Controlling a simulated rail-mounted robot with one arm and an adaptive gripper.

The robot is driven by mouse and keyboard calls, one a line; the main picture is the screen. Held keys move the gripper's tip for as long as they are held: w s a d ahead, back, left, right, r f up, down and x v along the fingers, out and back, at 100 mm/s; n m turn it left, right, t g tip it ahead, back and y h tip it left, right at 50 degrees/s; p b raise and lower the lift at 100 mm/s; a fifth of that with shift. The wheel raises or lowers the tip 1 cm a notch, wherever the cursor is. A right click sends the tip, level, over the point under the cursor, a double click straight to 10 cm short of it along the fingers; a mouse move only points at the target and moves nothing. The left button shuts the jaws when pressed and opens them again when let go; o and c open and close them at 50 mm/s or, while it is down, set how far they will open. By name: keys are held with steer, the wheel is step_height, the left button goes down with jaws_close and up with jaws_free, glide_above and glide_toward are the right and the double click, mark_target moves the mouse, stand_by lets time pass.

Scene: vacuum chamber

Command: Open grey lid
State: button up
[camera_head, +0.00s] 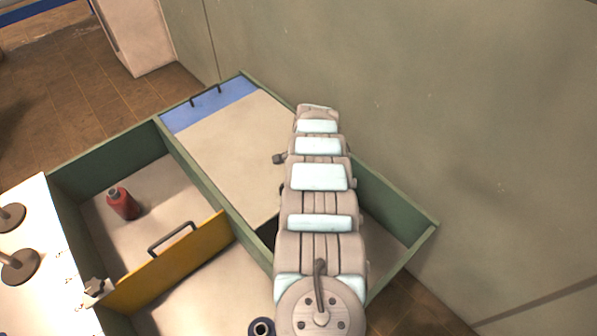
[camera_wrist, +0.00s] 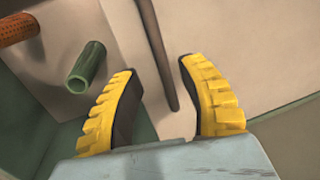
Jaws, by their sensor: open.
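My gripper (camera_wrist: 165,105) is open in the wrist view, its two yellow ridged fingers apart with dark inner pads. A thin dark bar (camera_wrist: 160,50), which looks like a handle, reaches down into the gap between the fingers. I cannot tell whether they touch it. A pale grey-beige panel (camera_wrist: 255,45) lies behind the bar and right finger; I cannot tell for sure that it is the grey lid. In the head view my arm covers the right part of the box and hides my gripper. A flat pale surface (camera_head: 230,150) shows left of the arm.
The green-walled box (camera_head: 195,178) has compartments. A blue panel (camera_head: 220,99) with a dark handle is at the back, a yellow panel (camera_head: 175,262) with a handle in front. A red bottle (camera_head: 124,203) is at left. Green (camera_wrist: 88,65) and orange (camera_wrist: 18,28) cylinders show beside my gripper.

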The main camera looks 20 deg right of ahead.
step_height(320, 180, up, 9)
steer(key=s, duration=0.1)
steer(key=shift+s+d+r, duration=0.15)
steer(key=shift+s+d, duration=0.2)
steer(key=shift+s, duration=0.05)
stand_by(0.4)
stand_by(0.4)
